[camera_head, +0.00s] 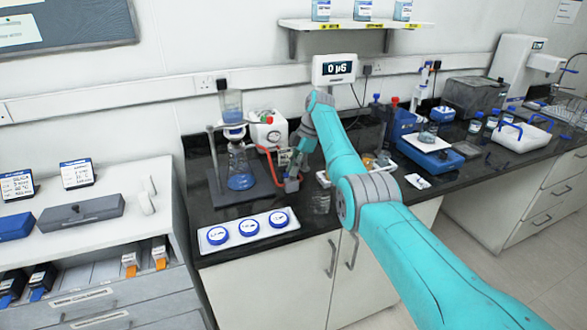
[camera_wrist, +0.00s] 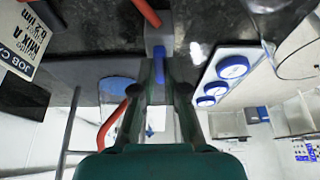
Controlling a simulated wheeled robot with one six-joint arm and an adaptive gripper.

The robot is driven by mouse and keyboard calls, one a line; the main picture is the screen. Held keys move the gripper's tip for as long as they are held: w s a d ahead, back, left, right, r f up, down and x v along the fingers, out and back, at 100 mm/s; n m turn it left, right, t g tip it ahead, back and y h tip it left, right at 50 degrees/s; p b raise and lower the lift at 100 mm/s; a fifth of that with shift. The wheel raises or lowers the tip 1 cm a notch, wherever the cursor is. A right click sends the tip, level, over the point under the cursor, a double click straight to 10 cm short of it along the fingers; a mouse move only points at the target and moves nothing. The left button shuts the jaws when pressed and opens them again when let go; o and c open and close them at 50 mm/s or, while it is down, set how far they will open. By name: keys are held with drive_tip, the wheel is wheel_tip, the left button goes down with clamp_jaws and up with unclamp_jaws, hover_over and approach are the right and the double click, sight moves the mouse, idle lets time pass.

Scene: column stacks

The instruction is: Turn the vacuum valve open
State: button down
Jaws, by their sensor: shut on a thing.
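The vacuum valve (camera_head: 291,185) is a small grey block with red hose at it, standing on the dark bench right of the filter flask. In the wrist view, the valve's grey body (camera_wrist: 158,38) is at the top centre, just beyond my fingertips. Its blue handle (camera_wrist: 157,68) shows between the fingers. My gripper (camera_wrist: 168,66) is shut on this blue handle. In the head view, my gripper (camera_head: 294,168) reaches down to the valve from above, and the arm hides part of it. The exact angle of the handle is hard to tell.
A flask with a funnel (camera_head: 240,165) stands left of the valve, joined by red hose (camera_head: 272,165). A white tray with blue round lids (camera_head: 247,231) lies in front. A glass beaker (camera_head: 321,202) stands close right. A white pump (camera_head: 268,130) is behind.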

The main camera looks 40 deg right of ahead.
drive_tip(key=c, duration=1.2)
unclamp_jaws()
drive_tip(key=v, duration=1.2)
drive_tip(key=shift+f, duration=0.1)
